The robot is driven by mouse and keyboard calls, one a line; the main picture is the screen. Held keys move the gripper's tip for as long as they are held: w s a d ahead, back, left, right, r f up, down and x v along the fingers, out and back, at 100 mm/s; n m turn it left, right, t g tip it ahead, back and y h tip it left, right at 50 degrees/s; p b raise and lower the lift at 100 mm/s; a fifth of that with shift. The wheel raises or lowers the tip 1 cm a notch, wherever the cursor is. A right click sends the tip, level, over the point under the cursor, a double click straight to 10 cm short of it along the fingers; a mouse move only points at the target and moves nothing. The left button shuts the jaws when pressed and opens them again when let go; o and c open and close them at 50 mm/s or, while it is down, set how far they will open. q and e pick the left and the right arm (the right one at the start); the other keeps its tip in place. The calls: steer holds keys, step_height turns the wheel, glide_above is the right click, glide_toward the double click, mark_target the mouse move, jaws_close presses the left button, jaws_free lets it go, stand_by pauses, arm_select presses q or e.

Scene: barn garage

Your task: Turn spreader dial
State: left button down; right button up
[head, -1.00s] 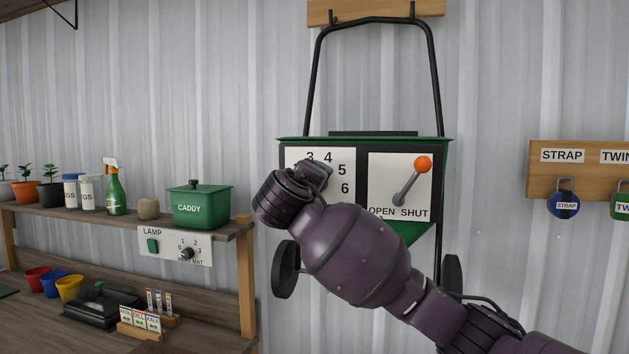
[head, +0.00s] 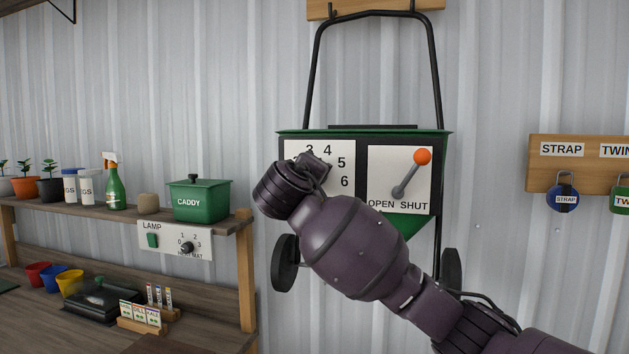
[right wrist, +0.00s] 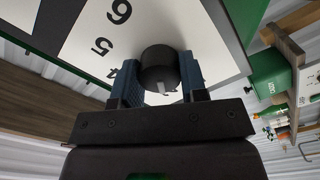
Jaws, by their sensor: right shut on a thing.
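The spreader (head: 292,134) hangs on the wall, a green hopper with a black frame and handle. Its white dial plate (head: 345,158) shows 3, 4, 5 and 6 in the head view; my right arm hides the rest and the knob. In the right wrist view the round black dial knob (right wrist: 159,68) sits between the two blue-padded fingers of my right gripper (right wrist: 160,82), which is shut on it. A small pale mark shows on the knob's lower edge. Beside the dial, the lever with an orange ball (head: 422,157) tilts toward SHUT. My left gripper is out of view.
A shelf (head: 110,218) on the left holds the green caddy (head: 200,203), a spray bottle and plants. A lamp and heat-mat panel (head: 172,241) is on its front. Padlocks hang from a wooden board (head: 545,172) at right.

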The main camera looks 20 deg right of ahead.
steer(key=shift+f+m+b, duration=0.2)
steer(key=shift+m+b, duration=0.4)
steer(key=shift+b, duration=0.1)
steer(key=shift+a+m+b, duration=0.1)
steer(key=shift+m+b, duration=0.8)
steer(key=shift+m, duration=0.2)
steer(key=m+b, duration=0.1)
steer(key=m, duration=0.1)
steer(key=shift+r+m, duration=0.1)
steer(key=shift+m, duration=0.2)
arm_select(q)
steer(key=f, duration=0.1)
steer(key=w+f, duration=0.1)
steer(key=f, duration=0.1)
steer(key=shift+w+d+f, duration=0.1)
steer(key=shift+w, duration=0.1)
arm_select(e)
steer(key=shift+r+m, duration=0.1)
steer(key=shift+m, duration=0.4)
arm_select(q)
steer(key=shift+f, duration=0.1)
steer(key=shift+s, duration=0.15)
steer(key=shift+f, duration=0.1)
arm_select(e)
steer(key=o, duration=0.9)
